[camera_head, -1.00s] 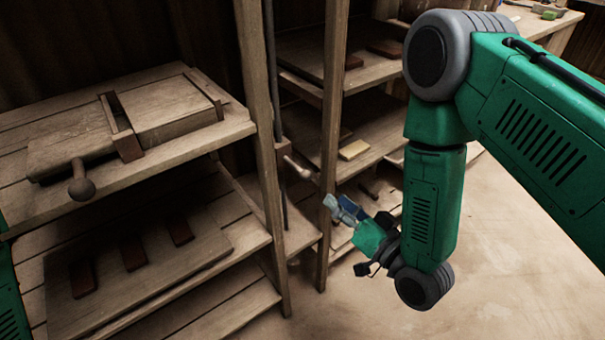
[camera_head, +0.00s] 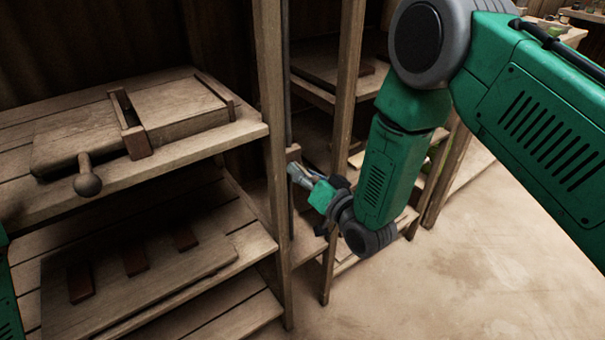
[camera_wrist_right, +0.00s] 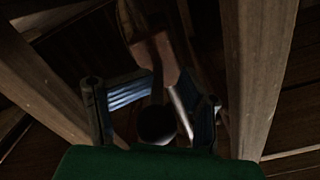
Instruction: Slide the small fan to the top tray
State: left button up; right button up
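I can make out no fan in either view. My right gripper (camera_head: 302,173) is between two upright posts, at a sliding wooden block (camera_head: 293,153) on a vertical metal rod (camera_head: 287,75). In the right wrist view, the block (camera_wrist_right: 155,55) carries a handle with a dark round knob (camera_wrist_right: 157,124). The fingers of my right gripper (camera_wrist_right: 165,105) stand apart on either side of this knob, with gaps showing. In the head view the gripper hides most of the handle. My left gripper is out of view; only green parts of my left arm show at the left edge.
A wooden press with a round-knobbed handle (camera_head: 87,183) stands on the upper left shelf (camera_head: 215,147). Below it, a board (camera_head: 160,270) carries 3 dark tiles. Wooden posts (camera_head: 272,200) (camera_head: 343,150) flank my right gripper closely. The floor (camera_head: 450,280) at right is clear.

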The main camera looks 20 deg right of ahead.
jog(key=shift+a, duration=0.25)
jog(key=shift+d, duration=0.3)
grip_shut()
jog(key=shift+d, duration=0.3)
pick_arm(q)
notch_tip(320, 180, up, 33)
jog(key=p, duration=3.3)
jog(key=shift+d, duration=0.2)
pick_arm(e)
notch_tip(320, 180, up, 53)
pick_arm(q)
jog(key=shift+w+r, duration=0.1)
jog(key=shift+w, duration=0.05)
pick_arm(e)
jog(key=shift+w, duration=0.15)
jog(key=shift+c, duration=0.3)
grip_release()
jog(key=shift+o, duration=0.3)
jog(key=shift+a, duration=0.15)
